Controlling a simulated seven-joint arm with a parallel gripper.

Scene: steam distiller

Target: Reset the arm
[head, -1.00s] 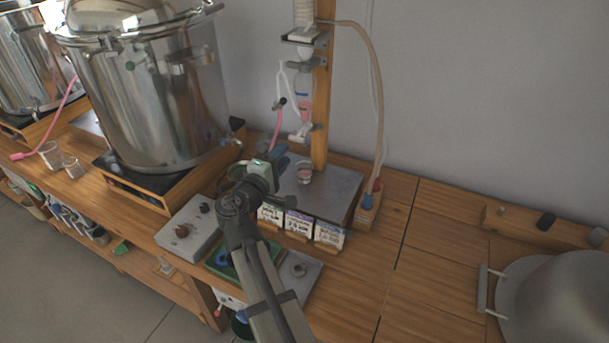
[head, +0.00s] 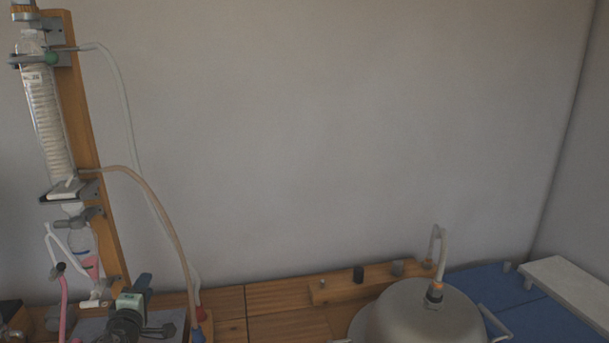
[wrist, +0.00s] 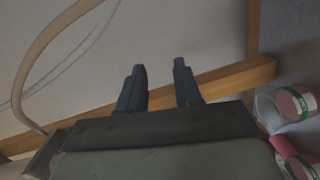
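My gripper (wrist: 160,88) shows in the wrist view with its two dark fingers apart and nothing between them. It faces the pale wall, with a wooden post (wrist: 215,82) behind the fingers. In the head view my gripper (head: 142,284) is at the lower left, in front of the distiller's wooden post (head: 90,160). Most of my arm is below the frame.
A glass condenser (head: 48,110) is clamped to the post, with hoses (head: 135,178) running down to the bench. A large metal dome lid (head: 415,318) stands at the right. Behind it is a wooden rail (head: 350,285).

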